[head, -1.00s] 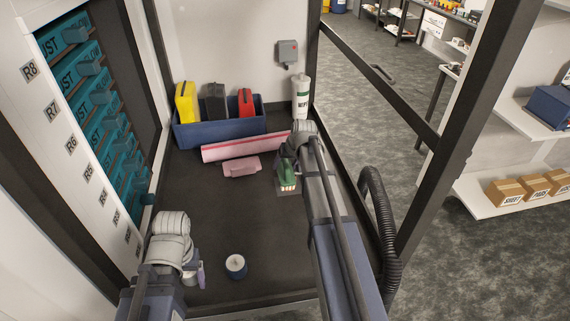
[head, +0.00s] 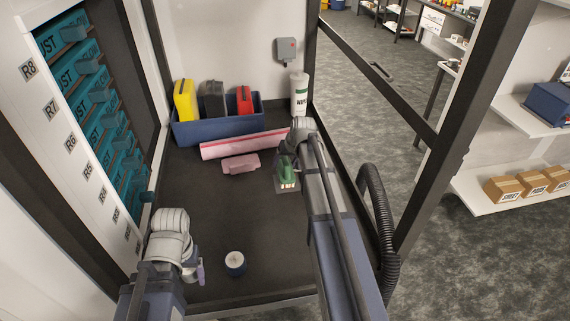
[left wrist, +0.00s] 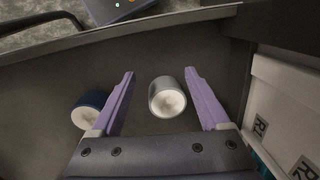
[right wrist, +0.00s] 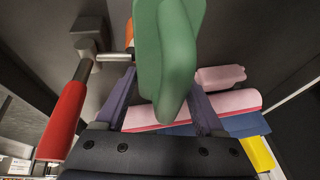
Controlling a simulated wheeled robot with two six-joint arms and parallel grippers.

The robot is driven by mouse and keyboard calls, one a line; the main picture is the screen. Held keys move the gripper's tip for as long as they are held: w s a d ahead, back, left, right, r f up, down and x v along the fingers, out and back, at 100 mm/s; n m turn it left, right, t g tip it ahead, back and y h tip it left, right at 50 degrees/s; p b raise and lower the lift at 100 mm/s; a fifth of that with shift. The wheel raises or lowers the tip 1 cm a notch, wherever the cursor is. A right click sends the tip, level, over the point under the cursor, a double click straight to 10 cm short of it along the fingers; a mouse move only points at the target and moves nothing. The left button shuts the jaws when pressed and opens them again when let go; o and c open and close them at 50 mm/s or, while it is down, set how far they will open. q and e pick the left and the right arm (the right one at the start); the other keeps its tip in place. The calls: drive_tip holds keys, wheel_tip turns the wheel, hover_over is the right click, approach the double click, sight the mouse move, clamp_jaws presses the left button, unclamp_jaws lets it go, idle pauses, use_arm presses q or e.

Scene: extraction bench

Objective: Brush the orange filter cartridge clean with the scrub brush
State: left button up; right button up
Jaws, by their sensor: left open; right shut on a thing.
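The green scrub brush (right wrist: 172,55) is held between the purple fingers of my right gripper (right wrist: 158,85), which is shut on it. In the head view the green brush (head: 286,172) shows below my right wrist, over a small grey plate, with pale and orange bits at its lower end. An orange piece (right wrist: 130,33), possibly the filter cartridge, shows just left of the brush in the right wrist view. It is mostly hidden, and I cannot tell whether the brush touches it. My left gripper (left wrist: 160,95) is open, with nothing held between its fingers; it also shows in the head view (head: 198,272).
A red-handled rod (right wrist: 62,122) is near the right gripper. Pink pads (head: 241,163) and a blue bin (head: 215,128) are at the back. The middle floor is clear.

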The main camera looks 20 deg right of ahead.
use_arm(q)
drive_tip(key=shift+w, duration=0.1)
use_arm(e)
drive_tip(key=shift+w, duration=0.45)
use_arm(q)
drive_tip(key=shift+f, duration=0.15)
use_arm(e)
drive_tip(key=shift+w+d+f, duration=0.1)
drive_tip(key=shift+w+d, duration=0.1)
drive_tip(key=shift+w, duration=0.45)
drive_tip(key=shift+w+d+f, duration=0.1)
drive_tip(key=shift+w+d, duration=0.05)
drive_tip(key=shift+w, duration=0.45)
drive_tip(key=shift+s, duration=0.1)
use_arm(q)
drive_tip(key=shift+f+b, duration=0.15)
drive_tip(key=shift+b, duration=0.15)
use_arm(e)
drive_tip(key=shift+s+a, duration=0.2)
drive_tip(key=shift+s, duration=0.4)
drive_tip(key=shift+s+a, duration=0.15)
drive_tip(key=shift+s, duration=0.5)
drive_tip(key=shift+c, duration=0.6)
drive_tip(key=shift+s, duration=0.15)
